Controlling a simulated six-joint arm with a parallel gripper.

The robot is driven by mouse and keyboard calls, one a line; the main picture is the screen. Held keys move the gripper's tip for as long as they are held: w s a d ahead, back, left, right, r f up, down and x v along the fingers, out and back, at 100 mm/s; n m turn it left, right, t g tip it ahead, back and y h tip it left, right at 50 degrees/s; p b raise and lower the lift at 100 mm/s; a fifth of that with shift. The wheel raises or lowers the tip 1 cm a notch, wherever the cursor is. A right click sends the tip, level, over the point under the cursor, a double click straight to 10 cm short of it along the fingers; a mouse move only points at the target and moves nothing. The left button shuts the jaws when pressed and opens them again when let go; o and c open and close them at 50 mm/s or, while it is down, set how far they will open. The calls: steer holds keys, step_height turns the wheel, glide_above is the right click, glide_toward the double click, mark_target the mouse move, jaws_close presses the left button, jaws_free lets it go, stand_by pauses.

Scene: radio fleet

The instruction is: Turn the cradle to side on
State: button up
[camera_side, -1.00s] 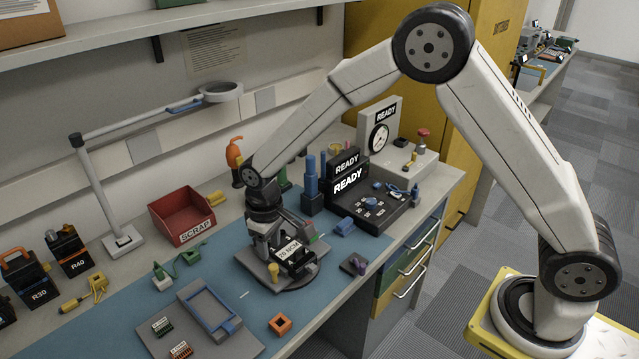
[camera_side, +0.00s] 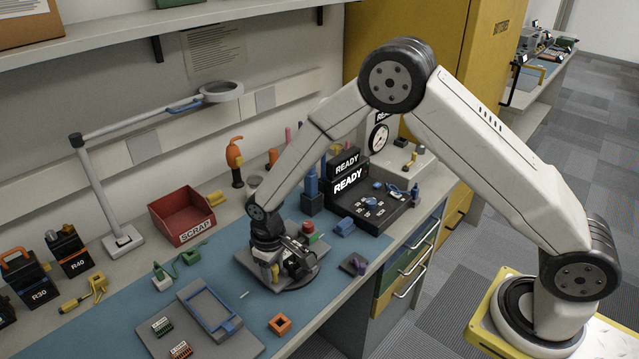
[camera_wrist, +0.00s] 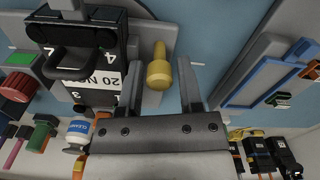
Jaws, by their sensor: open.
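The cradle (camera_wrist: 85,45) is a dark block with a white label reading "20 N" and more; it fills the upper left of the wrist view. It sits on a round turntable (camera_side: 297,284) on a grey plate (camera_side: 250,261). A yellow peg (camera_wrist: 158,70) stands beside the cradle. My gripper (camera_wrist: 163,75) is open, and in the wrist view the peg shows between its two fingers, nearer the left one; no contact is clear. In the side view my gripper (camera_side: 285,262) is low over the turntable and hides most of the cradle.
A red knob (camera_side: 309,227) stands behind the turntable. A red scrap bin (camera_side: 183,215) is behind left.

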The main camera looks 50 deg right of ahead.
jaws_close()
stand_by(1.4)
